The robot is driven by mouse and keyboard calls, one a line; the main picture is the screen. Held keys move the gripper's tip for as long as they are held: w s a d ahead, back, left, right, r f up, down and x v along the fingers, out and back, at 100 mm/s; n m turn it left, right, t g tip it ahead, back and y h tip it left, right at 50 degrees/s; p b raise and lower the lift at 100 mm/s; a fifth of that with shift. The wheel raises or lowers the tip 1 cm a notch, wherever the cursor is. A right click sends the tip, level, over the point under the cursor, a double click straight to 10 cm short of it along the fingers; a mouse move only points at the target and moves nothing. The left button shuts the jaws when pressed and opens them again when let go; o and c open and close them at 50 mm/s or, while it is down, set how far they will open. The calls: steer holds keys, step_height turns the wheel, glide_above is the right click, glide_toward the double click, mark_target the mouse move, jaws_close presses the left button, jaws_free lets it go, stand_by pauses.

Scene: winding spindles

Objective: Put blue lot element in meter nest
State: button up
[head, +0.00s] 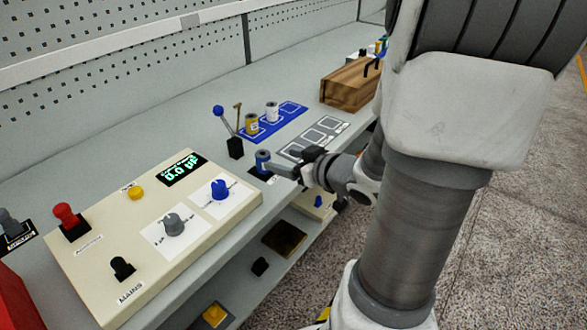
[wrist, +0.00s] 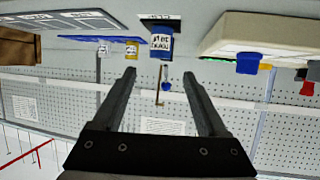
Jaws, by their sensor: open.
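A blue lot element (head: 263,160), a small cylinder with a white label, stands upright on a small black nest (head: 256,173) beside the cream meter box. The element also shows in the wrist view (wrist: 161,45), where the picture is upside down, with the dark nest (wrist: 160,23) at its base. My gripper (wrist: 160,76) is open. In the wrist view its two fingers point toward the element, which lies between their lines and just beyond the tips. In the head view my gripper (head: 284,169) is just right of the element. Contact cannot be told.
The cream meter box (head: 110,235) has knobs and a lit display (head: 181,170) reading about 0.0. Behind are a blue mat (head: 292,109) with yellow (head: 252,124) and white (head: 271,111) elements, and a lever (head: 235,147). A grey mat (head: 325,128) and wooden block (head: 350,84) are farther right.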

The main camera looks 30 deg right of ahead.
steer(key=s+b, duration=0.1)
steer(key=b, duration=0.1)
steer(key=shift+d+b, duration=0.2)
steer(key=shift+b, duration=0.2)
steer(key=shift+b+v, duration=0.8)
steer(key=shift+b, duration=0.25)
steer(key=shift+a+r, duration=0.15)
